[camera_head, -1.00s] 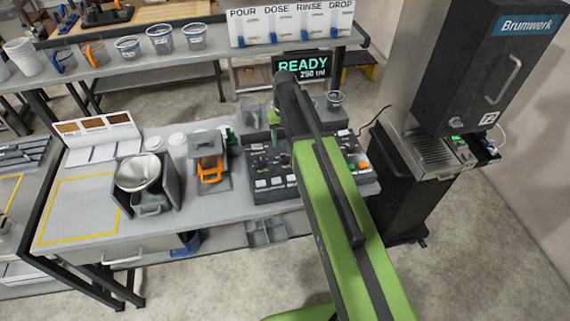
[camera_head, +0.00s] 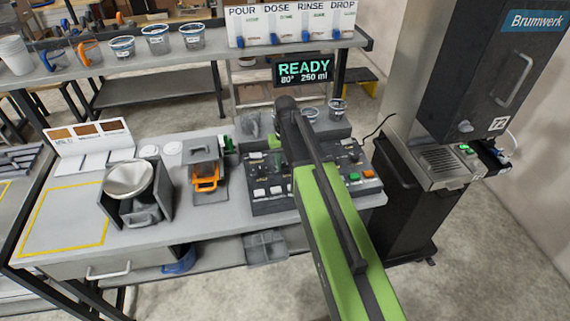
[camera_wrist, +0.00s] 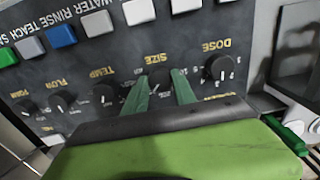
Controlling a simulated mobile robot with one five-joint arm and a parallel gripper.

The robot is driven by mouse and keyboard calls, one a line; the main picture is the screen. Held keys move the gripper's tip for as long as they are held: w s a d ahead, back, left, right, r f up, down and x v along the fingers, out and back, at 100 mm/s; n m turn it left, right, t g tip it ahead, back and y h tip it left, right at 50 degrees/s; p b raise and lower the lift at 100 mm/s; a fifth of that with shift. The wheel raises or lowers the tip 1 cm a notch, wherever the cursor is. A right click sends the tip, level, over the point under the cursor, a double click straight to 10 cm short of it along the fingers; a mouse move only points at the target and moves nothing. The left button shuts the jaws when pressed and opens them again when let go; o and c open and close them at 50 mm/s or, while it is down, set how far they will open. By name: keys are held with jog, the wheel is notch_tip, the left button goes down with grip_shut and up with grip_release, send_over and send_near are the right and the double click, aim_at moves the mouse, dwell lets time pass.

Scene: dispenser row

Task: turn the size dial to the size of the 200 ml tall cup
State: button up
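The size dial (camera_wrist: 159,80) is on the dark control panel, under the SIZE label in the upside-down wrist view. My gripper (camera_wrist: 160,83) is open, with one green finger on each side of the dial; I cannot tell whether either finger touches it. The dial's pointer is hard to read. In the head view, my arm covers part of the control panel (camera_head: 268,205). The display (camera_head: 303,70) reads READY, 80° and 250 ml. Cups with blue rims (camera_head: 156,40) stand on the back shelf, but I cannot tell which is the 200 ml tall cup.
The DOSE knob (camera_wrist: 218,68) and TEMP knob (camera_wrist: 105,95) flank the size dial closely. Coloured buttons (camera_wrist: 62,36) line the panel. A steel bowl (camera_head: 130,178) and an orange-handled device (camera_head: 206,178) stand to the left.

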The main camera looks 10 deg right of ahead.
grip_shut()
jog(key=shift+n, duration=0.3)
jog(key=n, duration=0.4)
jog(key=shift+n, duration=2.1)
jog(key=o, duration=0.8)
grip_release()
